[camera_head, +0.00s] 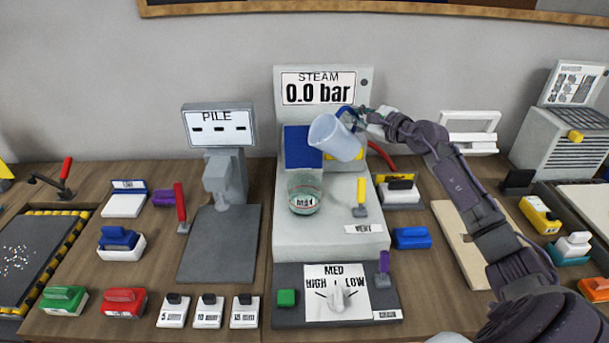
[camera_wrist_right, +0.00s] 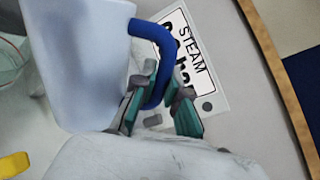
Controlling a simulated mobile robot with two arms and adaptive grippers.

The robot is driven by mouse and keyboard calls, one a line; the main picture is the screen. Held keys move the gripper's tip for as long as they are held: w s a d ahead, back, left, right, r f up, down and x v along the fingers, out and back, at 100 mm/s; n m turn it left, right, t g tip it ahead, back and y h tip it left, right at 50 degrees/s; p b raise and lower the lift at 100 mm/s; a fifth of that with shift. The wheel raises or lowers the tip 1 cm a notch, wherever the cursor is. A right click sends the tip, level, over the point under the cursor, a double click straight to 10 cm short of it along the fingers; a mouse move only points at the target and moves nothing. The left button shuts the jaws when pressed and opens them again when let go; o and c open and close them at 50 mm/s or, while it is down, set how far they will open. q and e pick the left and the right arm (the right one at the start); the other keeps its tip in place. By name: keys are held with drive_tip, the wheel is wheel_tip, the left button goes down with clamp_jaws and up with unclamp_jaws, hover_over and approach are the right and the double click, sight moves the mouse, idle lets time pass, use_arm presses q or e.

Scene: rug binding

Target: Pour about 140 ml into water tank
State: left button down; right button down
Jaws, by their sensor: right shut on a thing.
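My right gripper (camera_head: 362,118) is shut on the blue handle of a translucent pale jug (camera_head: 338,138). The jug is tilted with its mouth toward the left, above and to the right of the water tank. The tank is a clear round vessel (camera_head: 304,194) with a red line, a label and greenish contents, on the grey steam machine (camera_head: 330,240). No stream shows between jug and tank. In the right wrist view the jug (camera_wrist_right: 82,65) is large, with the gripper fingers (camera_wrist_right: 160,108) around its handle. My left gripper is not in view.
The steam display (camera_head: 318,88) behind the jug reads 0.0 bar. A blue panel (camera_head: 302,147) stands behind the tank, and a yellow lever (camera_head: 361,196) is to its right. A PILE gauge (camera_head: 217,128) stands left. A dial (camera_head: 337,293) sits in front.

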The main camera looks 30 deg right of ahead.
drive_tip(key=shift+w+r+n+p, duration=0.1)
drive_tip(key=shift+r+n+p, duration=0.2)
drive_tip(key=shift+r+p, duration=0.1)
drive_tip(key=shift+a+r+p, duration=0.25)
drive_tip(key=shift+r+p, duration=0.05)
drive_tip(key=shift+n, duration=0.3)
drive_tip(key=shift+a+r+p, duration=0.15)
drive_tip(key=shift+r+p, duration=0.3)
drive_tip(key=shift+p, duration=0.2)
drive_tip(key=shift+a+n, duration=0.15)
drive_tip(key=shift+n, duration=0.25)
drive_tip(key=shift+p, duration=0.35)
drive_tip(key=shift+n+h, duration=0.3)
drive_tip(key=shift+w+d, duration=0.1)
drive_tip(key=shift+d, duration=0.25)
